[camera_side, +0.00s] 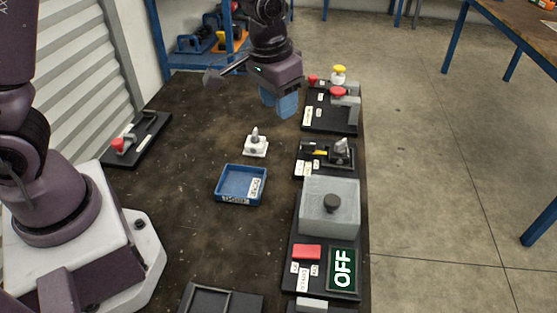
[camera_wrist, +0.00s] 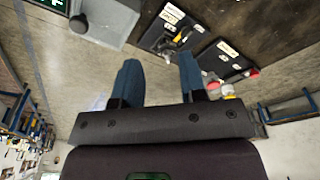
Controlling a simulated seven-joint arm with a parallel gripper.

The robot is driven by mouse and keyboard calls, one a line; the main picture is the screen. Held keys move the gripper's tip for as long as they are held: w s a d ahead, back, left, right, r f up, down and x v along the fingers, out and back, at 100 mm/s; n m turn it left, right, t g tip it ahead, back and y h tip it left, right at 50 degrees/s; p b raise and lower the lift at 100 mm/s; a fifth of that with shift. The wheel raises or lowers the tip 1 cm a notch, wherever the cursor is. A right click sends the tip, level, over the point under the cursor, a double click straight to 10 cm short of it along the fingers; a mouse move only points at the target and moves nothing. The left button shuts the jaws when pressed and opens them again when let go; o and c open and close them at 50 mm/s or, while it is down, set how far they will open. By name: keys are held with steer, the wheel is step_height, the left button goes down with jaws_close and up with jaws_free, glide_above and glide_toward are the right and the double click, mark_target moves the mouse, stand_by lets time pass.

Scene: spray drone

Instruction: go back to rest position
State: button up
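My gripper (camera_side: 280,103) hangs above the far part of the dark workbench (camera_side: 190,230) in the side view, left of the black plate with red and yellow knobs. In the wrist view my gripper (camera_wrist: 158,72) shows two blue fingers standing apart with nothing between them. It is open and empty. A small white piece with a grey tip (camera_side: 255,143) stands on the bench, on the near side of my gripper and apart from it.
A blue tray (camera_side: 228,196) sits mid-bench. Along the right edge are the knob plate (camera_side: 318,122), a small black fixture plate (camera_side: 312,158) and a grey box with a dark knob (camera_side: 347,222) beside a sign reading OFF (camera_side: 342,270). A black plate with a red-ended part (camera_side: 152,128) lies at left.

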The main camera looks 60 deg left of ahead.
steer(key=s+a+r+t, duration=0.1)
steer(key=s+r+t, duration=0.1)
steer(key=s+r, duration=0.4)
steer(key=s+a+r+t, duration=0.1)
steer(key=s+a+r, duration=0.1)
steer(key=s+r, duration=0.5)
steer(key=s, duration=0.6)
steer(key=shift+t, duration=0.4)
steer(key=shift+s+a, duration=0.1)
